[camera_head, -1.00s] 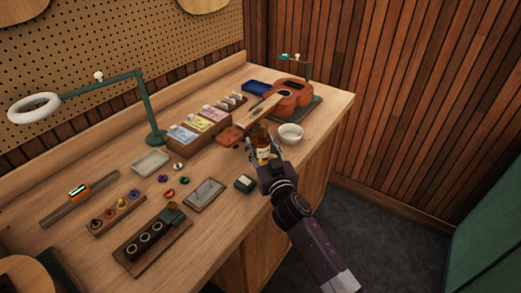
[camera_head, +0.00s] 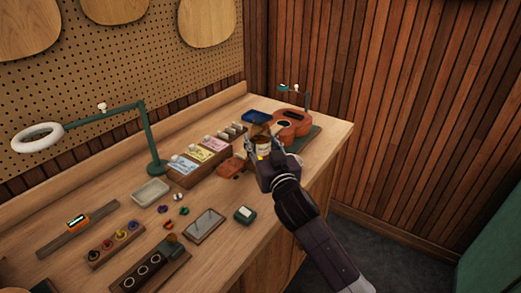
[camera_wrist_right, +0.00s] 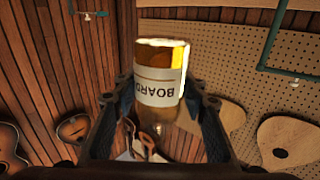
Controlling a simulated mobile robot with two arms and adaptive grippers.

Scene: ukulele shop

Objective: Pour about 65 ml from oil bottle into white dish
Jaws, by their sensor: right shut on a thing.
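The oil bottle (camera_head: 263,147) is amber with a pale label, and my right gripper (camera_head: 264,150) is shut on it above the bench's right part. In the right wrist view the bottle (camera_wrist_right: 160,90) stands between the two fingers, its label reading "BOARD" upside down. I cannot tell how far it is tilted or whether any oil is flowing. My left gripper is out of view.
A ukulele (camera_head: 291,124) lies on a dark mat behind the gripper. A box of string packets (camera_head: 199,156) stands left of it. A lamp (camera_head: 150,140) rises at the left.

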